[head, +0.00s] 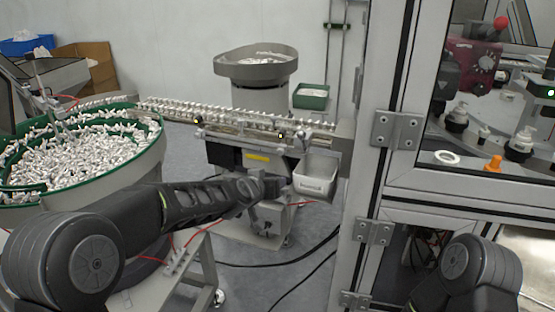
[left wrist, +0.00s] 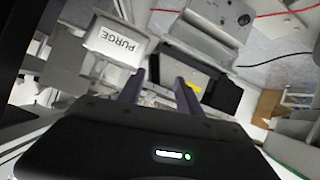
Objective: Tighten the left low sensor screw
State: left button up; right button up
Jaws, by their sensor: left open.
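The linear feeder rail (head: 240,120) runs across the middle of the head view, full of small white parts. Small sensor fittings sit along its front side, one at the left (head: 199,133) and one at the right (head: 281,134). The left low sensor screw is too small to make out. My left gripper (head: 284,187) is in front of the feeder base, below the rail and left of the white bin. In the left wrist view my left gripper (left wrist: 160,90) has its fingers apart with nothing between them. My right gripper is out of view.
A white bin (head: 316,176) hangs under the rail's right end; it shows upside down, marked PURGE, in the left wrist view (left wrist: 115,43). A green-rimmed bowl (head: 80,160) of parts stands left. The machine frame (head: 367,150) stands right. Cables lie on the floor.

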pick_arm(q)
jog(key=m, duration=0.2)
send_near(279, 152)
jog(key=shift+f+m+t, duration=0.25)
jog(key=shift+m+t, duration=0.05)
jog(key=shift+t, duration=0.1)
jog(key=shift+w+f, duration=0.1)
jog(key=shift+p+x, duration=1.15)
jog(key=shift+x, duration=2.7)
jog(key=shift+d, duration=0.1)
jog(key=shift+c, duration=0.3)
grip_shut()
